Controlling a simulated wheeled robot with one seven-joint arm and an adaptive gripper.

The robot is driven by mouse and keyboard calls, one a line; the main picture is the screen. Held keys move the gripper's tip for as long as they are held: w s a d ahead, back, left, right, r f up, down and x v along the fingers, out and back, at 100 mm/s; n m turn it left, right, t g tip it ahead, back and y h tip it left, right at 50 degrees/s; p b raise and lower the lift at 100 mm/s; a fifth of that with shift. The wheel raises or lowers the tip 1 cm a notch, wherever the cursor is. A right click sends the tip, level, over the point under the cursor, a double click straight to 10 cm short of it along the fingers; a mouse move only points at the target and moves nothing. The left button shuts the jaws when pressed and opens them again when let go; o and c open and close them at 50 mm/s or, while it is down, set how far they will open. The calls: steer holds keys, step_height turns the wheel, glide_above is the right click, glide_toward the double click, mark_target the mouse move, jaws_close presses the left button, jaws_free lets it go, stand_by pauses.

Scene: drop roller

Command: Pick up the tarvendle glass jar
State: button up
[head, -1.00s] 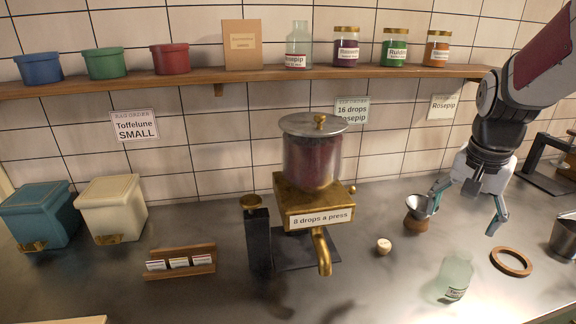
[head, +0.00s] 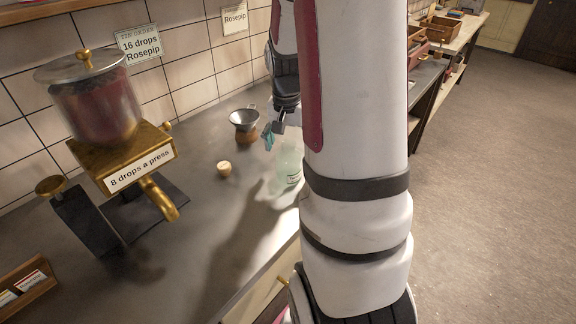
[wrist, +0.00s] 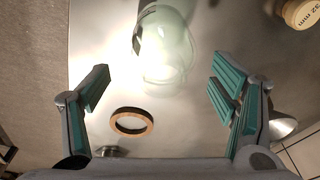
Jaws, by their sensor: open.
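A pale green, clear glass jar (head: 291,164) stands on the grey counter, partly hidden by my arm in the head view. Its small label cannot be read. In the wrist view the jar (wrist: 165,55) shows from above, ahead of and between the fingers, with a bright glare on its left. My gripper (wrist: 160,88) is open and empty, with its fingers spread wider than the jar. No finger is seen touching the jar. In the head view only one teal finger shows above and left of the jar; the rest is behind my arm.
A wooden ring (wrist: 132,122) lies on the counter close to the jar. The brass dispenser (head: 120,155) is further left. The counter's front edge is close.

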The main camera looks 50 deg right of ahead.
mark_target(289, 157)
step_height(289, 157, down, 5)
steer(key=shift+w+d, duration=0.1)
steer(key=shift+w, duration=0.05)
steer(key=shift+c, duration=0.6)
steer(key=c, duration=1.3)
